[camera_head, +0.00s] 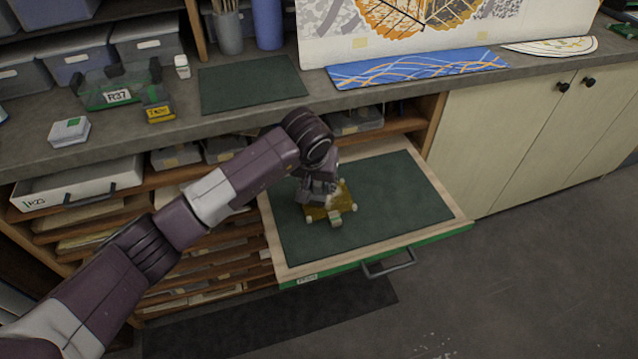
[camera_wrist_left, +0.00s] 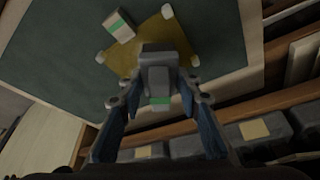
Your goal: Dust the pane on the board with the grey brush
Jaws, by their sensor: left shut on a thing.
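An amber pane (camera_head: 347,197) with pale corner pads lies on the dark green mat of the pulled-out board (camera_head: 410,195). It also shows in the left wrist view (camera_wrist_left: 178,36). My left gripper (camera_head: 318,190) is over the pane and hides part of it. In the left wrist view, my left gripper (camera_wrist_left: 160,92) is shut on the grey brush (camera_wrist_left: 159,62), which has a green band. The brush overlaps the pane; whether it touches is unclear. A white block with a green stripe (camera_wrist_left: 119,26) is at the pane's edge. My right gripper is not in view.
The worktop above carries a second green mat (camera_head: 250,84), a blue patterned strip (camera_head: 415,69), a green bin (camera_head: 112,95) and a small white box (camera_head: 69,131). A white drawer (camera_head: 80,185) stands out at left. The right side of the board is clear.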

